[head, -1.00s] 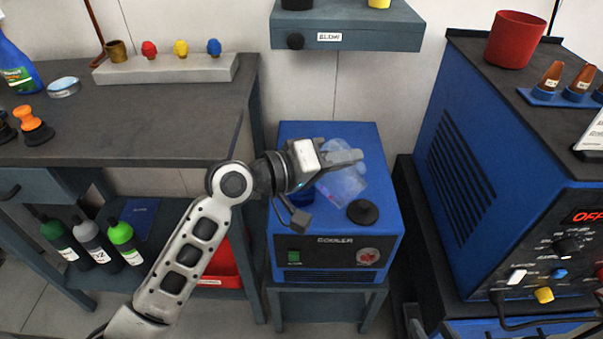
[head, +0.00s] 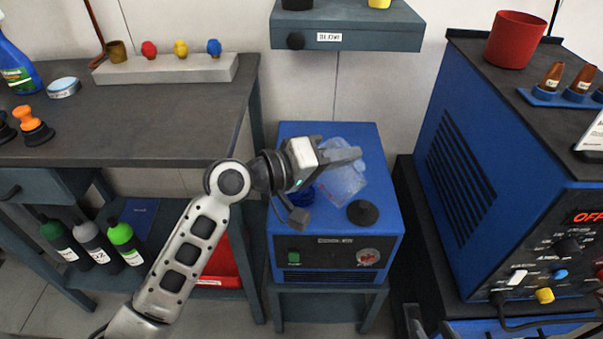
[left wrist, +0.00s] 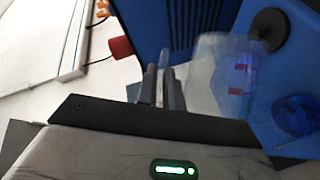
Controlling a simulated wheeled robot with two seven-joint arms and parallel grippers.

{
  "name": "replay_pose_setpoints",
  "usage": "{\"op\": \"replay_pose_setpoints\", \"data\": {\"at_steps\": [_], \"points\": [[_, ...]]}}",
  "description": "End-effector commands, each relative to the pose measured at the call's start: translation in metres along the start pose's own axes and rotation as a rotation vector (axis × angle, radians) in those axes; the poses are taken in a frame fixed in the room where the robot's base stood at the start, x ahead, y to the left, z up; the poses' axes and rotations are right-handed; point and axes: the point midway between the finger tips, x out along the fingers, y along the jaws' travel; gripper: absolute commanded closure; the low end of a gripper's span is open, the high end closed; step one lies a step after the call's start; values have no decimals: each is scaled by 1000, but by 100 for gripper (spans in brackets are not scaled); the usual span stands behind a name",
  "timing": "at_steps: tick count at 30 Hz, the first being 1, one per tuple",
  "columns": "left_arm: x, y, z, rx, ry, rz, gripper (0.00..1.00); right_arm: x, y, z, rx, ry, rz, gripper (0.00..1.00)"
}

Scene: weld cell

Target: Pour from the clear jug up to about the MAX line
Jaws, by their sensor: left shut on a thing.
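The clear jug (head: 345,186) is held tilted above the blue cooler (head: 292,134). My left gripper (head: 343,157) is shut on the jug. The left wrist view also shows the jug (left wrist: 222,72), with small red marks, to the right of the fingers (left wrist: 160,88). A dark blue round opening (head: 301,195) on the cooler top lies left of the jug, partly behind my wrist. It also shows in the left wrist view (left wrist: 294,116). I cannot make out a MAX line, the liquid level or a stream. My right gripper is not in view.
A black round cap (head: 362,212) lies on the cooler top, front right of the jug. A blue welding machine (head: 430,190) stands close on the right. A workbench (head: 130,135) is on the left, and a shelf (head: 350,30) hangs above and behind.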

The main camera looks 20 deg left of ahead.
Motion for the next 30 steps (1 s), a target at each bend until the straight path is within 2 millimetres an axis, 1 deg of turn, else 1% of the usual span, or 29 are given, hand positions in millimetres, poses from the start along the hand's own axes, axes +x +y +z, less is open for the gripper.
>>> {"op": "replay_pose_setpoints", "data": {"at_steps": [30], "points": [[-2, 3, -5, -37, 4, 17, 100, 0, 0, 1, -1, 0, 0, 64]]}}
